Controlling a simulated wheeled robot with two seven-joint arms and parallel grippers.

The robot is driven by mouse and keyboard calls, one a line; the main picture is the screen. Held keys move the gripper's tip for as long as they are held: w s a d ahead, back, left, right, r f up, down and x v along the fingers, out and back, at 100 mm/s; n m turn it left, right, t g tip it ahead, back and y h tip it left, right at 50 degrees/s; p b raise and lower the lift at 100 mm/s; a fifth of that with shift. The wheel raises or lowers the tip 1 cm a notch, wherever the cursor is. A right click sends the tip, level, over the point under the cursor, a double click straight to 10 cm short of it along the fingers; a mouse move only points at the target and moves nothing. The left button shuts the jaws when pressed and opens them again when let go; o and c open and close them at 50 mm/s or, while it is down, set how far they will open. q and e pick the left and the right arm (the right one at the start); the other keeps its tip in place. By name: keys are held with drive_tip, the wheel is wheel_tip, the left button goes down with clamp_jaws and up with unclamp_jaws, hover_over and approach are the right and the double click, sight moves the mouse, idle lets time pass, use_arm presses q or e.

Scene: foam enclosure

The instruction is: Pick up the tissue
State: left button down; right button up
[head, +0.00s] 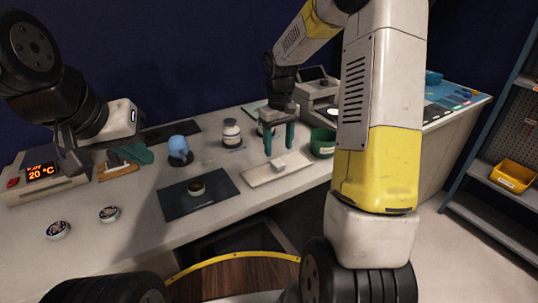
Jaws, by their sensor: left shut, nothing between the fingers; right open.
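A small white piece, which looks like the tissue (279,163), lies on a flat pale tray (258,177) near the middle of the bench. My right gripper (279,143) points down with its two teal fingers spread apart. It is above and just behind the white piece, with nothing visible between the fingers. My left gripper (134,155) is at the left of the bench, low over a small wooden-coloured holder (117,171). Its teal fingers are together and appear empty.
A dark mat (178,204) with a small round dish (197,188) lies left of the tray. A blue cup (179,147), a white jar (231,132) and a green bowl (323,143) stand near it.

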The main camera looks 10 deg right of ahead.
sight(278, 162)
drive_tip(key=f, duration=0.4)
drive_tip(key=w+f, duration=0.1)
drive_tip(key=f, duration=0.1)
drive_tip(key=shift+f, duration=0.25)
clamp_jaws()
